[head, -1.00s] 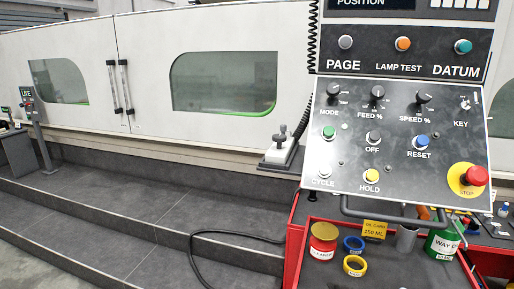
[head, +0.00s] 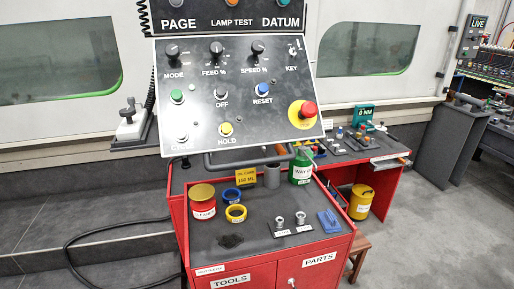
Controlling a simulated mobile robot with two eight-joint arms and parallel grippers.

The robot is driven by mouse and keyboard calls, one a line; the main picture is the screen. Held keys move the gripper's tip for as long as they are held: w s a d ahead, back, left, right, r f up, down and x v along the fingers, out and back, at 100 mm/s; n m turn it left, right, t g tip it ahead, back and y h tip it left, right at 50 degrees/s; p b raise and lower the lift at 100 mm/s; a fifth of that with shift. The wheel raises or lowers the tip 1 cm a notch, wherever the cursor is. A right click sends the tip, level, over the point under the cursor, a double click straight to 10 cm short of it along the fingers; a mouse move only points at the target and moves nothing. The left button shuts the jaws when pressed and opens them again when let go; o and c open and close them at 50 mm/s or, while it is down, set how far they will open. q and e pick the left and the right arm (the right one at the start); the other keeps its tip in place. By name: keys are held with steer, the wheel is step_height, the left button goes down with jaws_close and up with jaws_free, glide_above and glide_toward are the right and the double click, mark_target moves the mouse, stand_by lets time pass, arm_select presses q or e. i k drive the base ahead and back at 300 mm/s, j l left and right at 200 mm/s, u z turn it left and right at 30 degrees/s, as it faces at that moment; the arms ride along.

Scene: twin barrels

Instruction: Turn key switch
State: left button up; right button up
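The key switch (head: 294,50) is a small silver switch at the upper right of the tilted black control panel (head: 200,115), just above the label KEY. It is too small to tell its exact position. The panel also carries the MODE, FEED % and SPEED % knobs, several coloured push buttons and a red stop button (head: 308,110) on a yellow disc below the key switch. Neither of my grippers shows in the head view.
Open grey floor (head: 440,220) lies to the right.

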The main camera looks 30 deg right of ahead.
mark_target(297, 46)
steer(key=z, duration=1.4)
